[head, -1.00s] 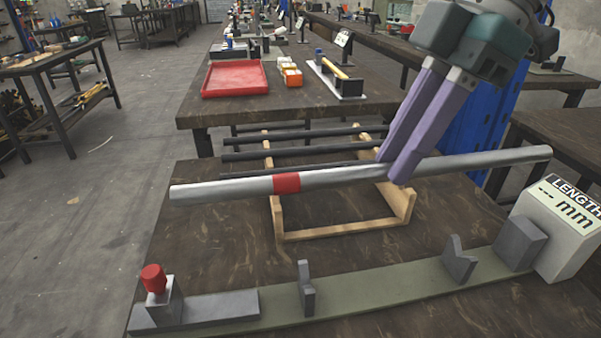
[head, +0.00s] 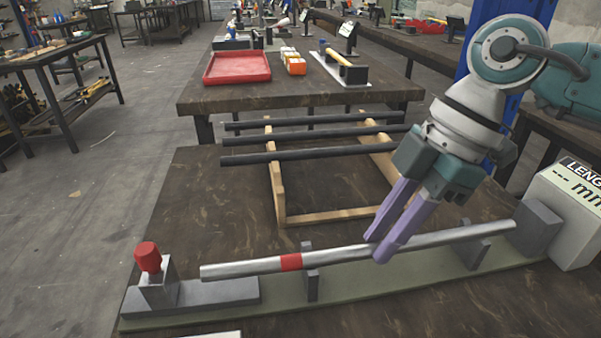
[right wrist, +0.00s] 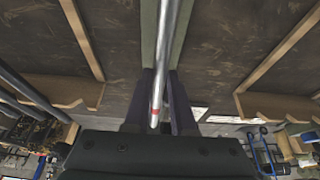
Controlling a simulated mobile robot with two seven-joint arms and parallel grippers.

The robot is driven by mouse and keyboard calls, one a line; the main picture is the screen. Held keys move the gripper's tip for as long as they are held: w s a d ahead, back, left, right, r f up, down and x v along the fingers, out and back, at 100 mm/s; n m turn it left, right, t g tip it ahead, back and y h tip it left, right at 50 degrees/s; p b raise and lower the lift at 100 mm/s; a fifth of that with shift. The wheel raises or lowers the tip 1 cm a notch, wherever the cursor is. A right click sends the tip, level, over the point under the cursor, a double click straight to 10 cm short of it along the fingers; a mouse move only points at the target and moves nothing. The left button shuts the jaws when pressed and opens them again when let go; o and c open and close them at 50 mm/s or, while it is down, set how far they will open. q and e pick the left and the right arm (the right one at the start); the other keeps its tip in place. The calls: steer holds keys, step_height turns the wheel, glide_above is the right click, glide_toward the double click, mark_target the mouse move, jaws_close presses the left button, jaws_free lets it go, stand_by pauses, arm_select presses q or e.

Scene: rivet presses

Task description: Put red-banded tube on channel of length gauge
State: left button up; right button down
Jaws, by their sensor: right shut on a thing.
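The silver tube (head: 340,256) with a red band (head: 290,262) is between the fingers of my right gripper (head: 383,248), which is shut on it right of the band. The tube lies nearly level along the length gauge, over its olive base (head: 350,286). It lines up with the left notched support (head: 311,285) and right notched support (head: 473,254); I cannot tell whether it rests in them. Its right end is close to the grey block (head: 537,228) by the display. The tube also shows in the right wrist view (right wrist: 172,40). My left gripper is not in view.
A red-knobbed stop (head: 150,262) stands at the gauge's left end and the display box (head: 568,215) at its right. Behind is a wooden rack (head: 335,216) with several dark bars. A red tray (head: 237,68) sits on the far table.

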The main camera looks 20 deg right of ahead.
steer(key=c, duration=0.8)
jaws_free()
steer(key=shift+o, duration=0.2)
steer(key=shift+r, duration=0.1)
